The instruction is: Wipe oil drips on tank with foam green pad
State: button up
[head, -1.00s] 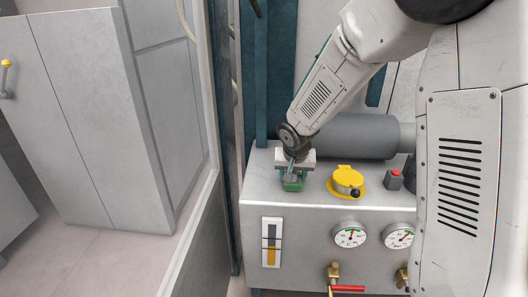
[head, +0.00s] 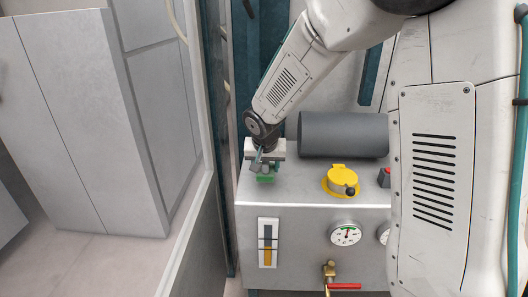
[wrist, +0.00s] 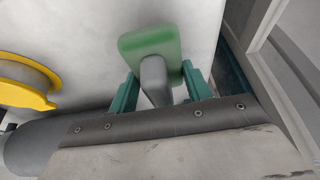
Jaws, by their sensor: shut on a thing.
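The tank (head: 315,190) is a light grey box with a flat top. My gripper (head: 264,168) is over the left end of the tank top. It is shut on the grey handle of the green foam pad (head: 266,179). In the wrist view, the pad (wrist: 150,44) shows as a green rounded square beyond the two teal fingers of my gripper (wrist: 156,88). The pad is low at the tank top; I cannot tell whether it touches. No oil drips can be made out; any under the pad or my arm are hidden.
A yellow filler cap (head: 341,180) stands on the tank top right of the pad, with a dark grey cylinder (head: 343,134) behind. A red button box (head: 384,177) is further right. A gauge (head: 346,234), sight glass (head: 268,242) and red-handled valve (head: 344,286) are on the front.

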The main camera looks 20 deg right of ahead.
jog(key=shift+r, duration=2.6)
